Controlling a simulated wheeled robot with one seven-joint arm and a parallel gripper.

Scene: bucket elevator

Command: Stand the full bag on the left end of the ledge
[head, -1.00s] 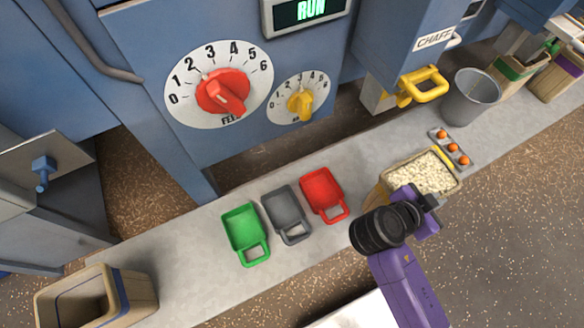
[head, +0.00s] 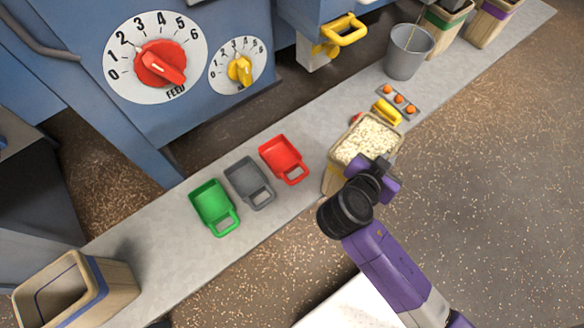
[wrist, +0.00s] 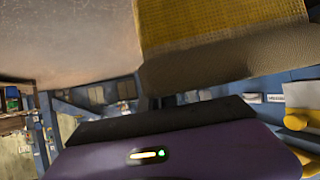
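The full bag (head: 363,141) is a tan open-topped bag heaped with pale grains, at the right-middle of the head view, upright. Its yellow band (wrist: 222,30) and woven wall fill the upper right of the wrist view. My gripper (head: 386,166) is at the bag's near side by the rim and appears closed on its wall; the fingertips are hidden. I cannot tell whether the bag's base touches the ledge. The grey ledge (head: 180,262) runs diagonally from lower left to upper right. At its left end is a tan bag with a blue band (head: 98,285), apparently empty.
Green (head: 213,205), grey (head: 248,180) and red (head: 283,157) scoops lie on the ledge between the two bags. A yellow scoop (head: 387,113), a button panel (head: 398,102) and a grey bucket (head: 407,55) are beyond the full bag. The blue machine (head: 150,130) stands behind.

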